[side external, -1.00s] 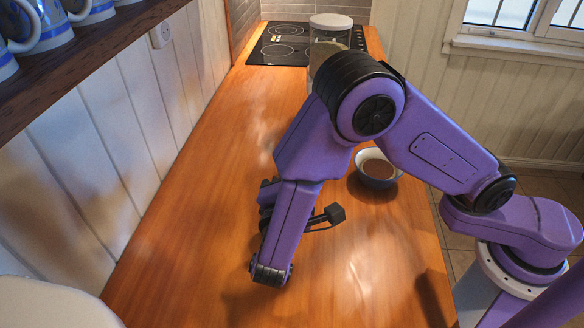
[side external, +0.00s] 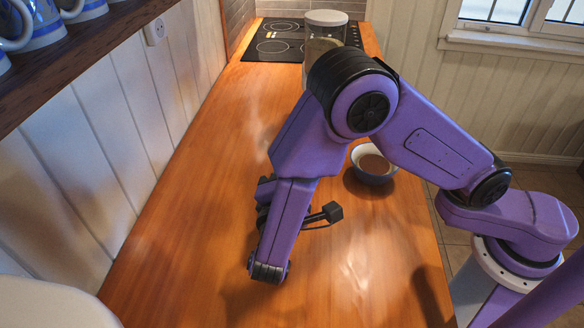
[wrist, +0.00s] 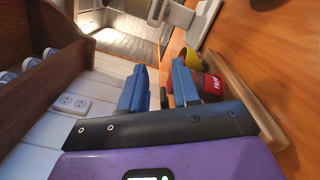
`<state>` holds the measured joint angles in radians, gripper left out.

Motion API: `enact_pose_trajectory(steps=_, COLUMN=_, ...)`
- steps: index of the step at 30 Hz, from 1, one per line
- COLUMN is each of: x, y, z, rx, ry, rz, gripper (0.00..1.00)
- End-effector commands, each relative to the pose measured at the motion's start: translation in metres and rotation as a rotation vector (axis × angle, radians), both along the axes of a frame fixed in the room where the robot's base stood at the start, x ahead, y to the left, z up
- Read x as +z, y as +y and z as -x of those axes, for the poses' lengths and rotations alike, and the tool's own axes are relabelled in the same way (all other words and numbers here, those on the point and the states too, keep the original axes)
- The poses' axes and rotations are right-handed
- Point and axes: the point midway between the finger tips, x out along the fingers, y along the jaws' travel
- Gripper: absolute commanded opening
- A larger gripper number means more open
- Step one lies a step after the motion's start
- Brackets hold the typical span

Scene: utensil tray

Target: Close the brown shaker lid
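I cannot make out a brown shaker or its lid for sure in either view. In the wrist view, my gripper (wrist: 159,82) shows two blue fingers standing apart, with a gap between them. A small dark shape shows between and behind the fingers, too unclear to name. A red container with white lettering (wrist: 213,83) stands just right of the right finger, partly hidden by it. In the side external view, my arm hides the fingers and whatever is near them.
A bowl with brown contents (side external: 372,166) sits on the wooden counter (side external: 190,220). A tall jar with a white lid (side external: 326,18) stands near the black hob (side external: 275,42). In the wrist view, a yellow object (wrist: 190,57) lies beyond the red container, near a wooden board edge (wrist: 245,95).

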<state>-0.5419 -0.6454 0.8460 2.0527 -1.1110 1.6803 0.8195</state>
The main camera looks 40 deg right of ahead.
Motion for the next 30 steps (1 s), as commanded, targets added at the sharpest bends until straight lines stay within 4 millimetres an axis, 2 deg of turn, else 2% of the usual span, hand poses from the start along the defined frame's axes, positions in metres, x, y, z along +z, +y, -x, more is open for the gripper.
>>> enact_pose_trajectory(steps=5, x=0.000, y=0.011, z=0.008, rx=0.003, ry=0.000, rz=-0.001, gripper=0.31)
enact_pose_trajectory(steps=15, x=0.000, y=0.060, z=0.051, rx=0.004, ry=-0.001, rz=-0.002, gripper=0.31)
enact_pose_trajectory(steps=21, x=0.000, y=0.081, z=0.070, rx=0.001, ry=-0.001, rz=0.000, gripper=0.31)
enact_pose_trajectory(steps=30, x=0.000, y=0.091, z=0.079, rx=0.000, ry=0.000, rz=0.000, gripper=0.31)
